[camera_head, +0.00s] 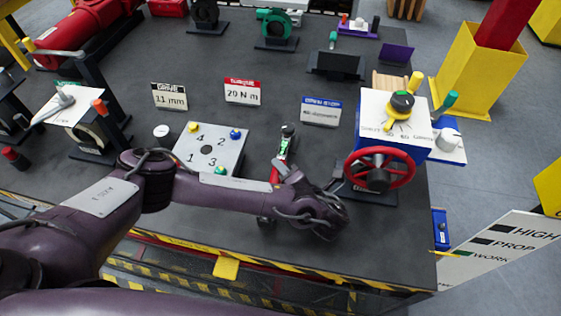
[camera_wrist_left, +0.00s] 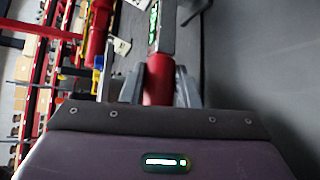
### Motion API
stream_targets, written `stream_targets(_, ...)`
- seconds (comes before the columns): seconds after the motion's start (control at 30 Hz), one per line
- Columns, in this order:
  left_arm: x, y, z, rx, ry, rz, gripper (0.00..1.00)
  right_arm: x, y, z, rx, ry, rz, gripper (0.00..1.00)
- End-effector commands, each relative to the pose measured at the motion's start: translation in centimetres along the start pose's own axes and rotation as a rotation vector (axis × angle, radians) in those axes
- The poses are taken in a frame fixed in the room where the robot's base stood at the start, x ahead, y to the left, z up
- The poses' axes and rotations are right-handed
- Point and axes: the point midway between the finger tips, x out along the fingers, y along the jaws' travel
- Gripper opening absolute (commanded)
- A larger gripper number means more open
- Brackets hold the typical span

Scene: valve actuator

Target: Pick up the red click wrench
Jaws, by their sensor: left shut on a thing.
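The red click wrench (camera_head: 284,150) shows in the head view near the middle of the table, with a dark upper part, a green marking and a red handle. My left gripper (camera_head: 288,180) reaches it from the front and covers much of the handle. In the left wrist view the red handle (camera_wrist_left: 158,80) sits between the two fingers of my left gripper (camera_wrist_left: 160,88), which is shut on it. The green-marked shaft extends beyond the fingers. I cannot tell whether the wrench is clear of the table. My right gripper is not in view.
A numbered plate (camera_head: 209,148) stands left of the wrench. A red handwheel (camera_head: 380,169) on a blue valve unit stands close on the right. Label cards (camera_head: 242,92) stand behind. The table's striped front edge (camera_head: 300,273) is near my arm.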

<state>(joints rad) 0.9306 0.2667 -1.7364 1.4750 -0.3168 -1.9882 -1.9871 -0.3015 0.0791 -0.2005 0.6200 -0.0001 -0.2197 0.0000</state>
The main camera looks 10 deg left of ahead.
Motion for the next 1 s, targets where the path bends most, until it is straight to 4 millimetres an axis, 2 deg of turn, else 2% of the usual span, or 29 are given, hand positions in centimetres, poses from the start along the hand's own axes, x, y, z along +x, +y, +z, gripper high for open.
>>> stream_targets(0.07, 0.0, 0.0, 0.0, 0.000, 0.000, 0.000, 0.00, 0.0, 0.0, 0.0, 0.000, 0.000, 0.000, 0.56)
stream_targets(0.4, -0.1, 0.3, 0.1, -0.002, 0.000, 0.001, 0.00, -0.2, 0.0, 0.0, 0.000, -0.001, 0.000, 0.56)
stream_targets(0.57, -0.4, 1.6, 0.5, -0.004, 0.000, 0.001, 0.00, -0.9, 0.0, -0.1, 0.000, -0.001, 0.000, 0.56)
stream_targets(0.67, -0.8, 3.0, 0.9, -0.004, 0.000, 0.002, 0.00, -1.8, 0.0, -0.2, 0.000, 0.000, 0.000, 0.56)
stream_targets(0.73, -0.4, 2.5, 0.4, -0.035, 0.003, -0.034, 0.00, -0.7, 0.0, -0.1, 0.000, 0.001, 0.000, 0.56)
stream_targets(0.97, 0.5, 2.6, -0.5, -0.223, 0.003, -0.218, 0.00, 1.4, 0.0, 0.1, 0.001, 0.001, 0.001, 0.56)
stream_targets(1.0, 0.1, 4.1, -0.1, -0.224, 0.001, -0.217, 0.00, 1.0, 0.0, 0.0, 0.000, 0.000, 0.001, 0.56)
